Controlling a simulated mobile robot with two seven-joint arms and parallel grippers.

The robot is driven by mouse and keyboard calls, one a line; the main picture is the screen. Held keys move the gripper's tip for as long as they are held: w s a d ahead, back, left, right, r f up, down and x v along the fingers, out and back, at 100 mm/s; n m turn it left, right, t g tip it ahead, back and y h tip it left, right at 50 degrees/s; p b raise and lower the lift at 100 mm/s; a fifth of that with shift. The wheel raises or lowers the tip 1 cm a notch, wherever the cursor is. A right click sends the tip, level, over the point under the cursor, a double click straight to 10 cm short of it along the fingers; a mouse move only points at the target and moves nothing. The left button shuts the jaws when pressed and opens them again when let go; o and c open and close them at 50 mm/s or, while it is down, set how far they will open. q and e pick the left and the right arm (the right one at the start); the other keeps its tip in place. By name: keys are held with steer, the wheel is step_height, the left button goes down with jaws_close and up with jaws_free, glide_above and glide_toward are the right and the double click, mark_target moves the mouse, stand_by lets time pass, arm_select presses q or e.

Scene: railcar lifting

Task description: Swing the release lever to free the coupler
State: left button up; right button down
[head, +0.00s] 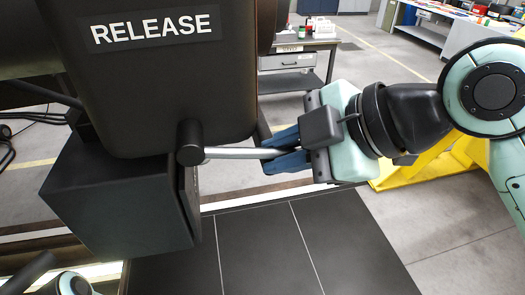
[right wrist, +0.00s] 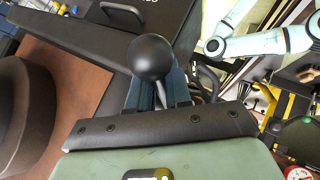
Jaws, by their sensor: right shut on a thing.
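The release lever (head: 235,153) is a silver rod. It sticks out roughly level to the right from a black pivot (head: 190,142) on a dark housing (head: 150,85) with a white RELEASE label. My right gripper (head: 283,150) comes in from the right, its blue fingers shut around the rod's outer part. In the right wrist view, the lever's black ball knob (right wrist: 150,57) shows in front, with a short piece of rod between the fingers (right wrist: 157,92). Which part is the coupler I cannot tell. My left gripper is not in view.
A dark box (head: 115,205) sits below the housing, left of the lever. Dark floor panels (head: 265,250) lie below my right gripper. A yellow structure (head: 435,165) stands behind my right arm. A workbench (head: 300,62) stands farther back.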

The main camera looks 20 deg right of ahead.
steer(key=shift+d+r+n+h, duration=0.1)
steer(key=shift+r+n+h, duration=0.2)
steer(key=shift+r+h, duration=0.4)
steer(key=shift+r, duration=0.2)
steer(key=c, duration=1.1)
jaws_free()
steer(key=shift+v, duration=3.75)
